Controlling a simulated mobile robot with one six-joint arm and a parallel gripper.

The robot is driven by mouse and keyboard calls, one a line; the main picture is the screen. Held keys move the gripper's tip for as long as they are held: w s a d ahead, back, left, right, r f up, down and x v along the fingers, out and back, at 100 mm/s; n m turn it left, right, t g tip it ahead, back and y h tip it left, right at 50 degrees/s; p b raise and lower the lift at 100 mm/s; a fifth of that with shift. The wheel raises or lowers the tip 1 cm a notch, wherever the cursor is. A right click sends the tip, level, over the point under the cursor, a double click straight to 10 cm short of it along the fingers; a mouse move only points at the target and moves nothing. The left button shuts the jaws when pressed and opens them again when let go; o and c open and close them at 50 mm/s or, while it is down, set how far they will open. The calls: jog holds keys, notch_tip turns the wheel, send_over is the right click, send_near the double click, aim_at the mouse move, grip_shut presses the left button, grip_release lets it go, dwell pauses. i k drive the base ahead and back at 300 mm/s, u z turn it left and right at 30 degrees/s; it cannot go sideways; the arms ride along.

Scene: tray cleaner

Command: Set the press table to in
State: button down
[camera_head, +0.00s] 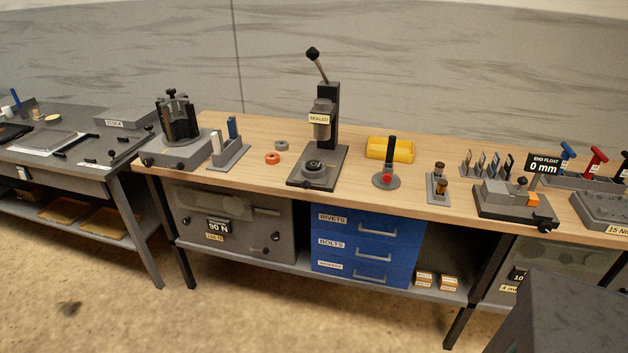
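The press (328,115) stands upright near the middle of the wooden bench, with a black-knobbed lever tilted up to the left. A label reading "SEALED" (319,118) is on its head. The press table (314,172) is the low part at the foot of the press, on a dark grey base plate, with a dark round piece on it. A small dark knob (307,184) shows at the front edge. I cannot tell from this view whether the table is in or out. My gripper is not in view.
A three-jaw fixture (178,130) is further left. Blue drawers (366,249) are under the bench. Bare wood shows before the press.

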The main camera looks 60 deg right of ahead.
aim_at(307, 178)
jog(key=u, duration=0.15)
jog(key=k, duration=0.3)
jog(key=z, duration=0.95)
jog(key=i, duration=0.65)
jog(key=u, duration=0.2)
jog(key=k, duration=0.6)
jog(key=z, duration=0.05)
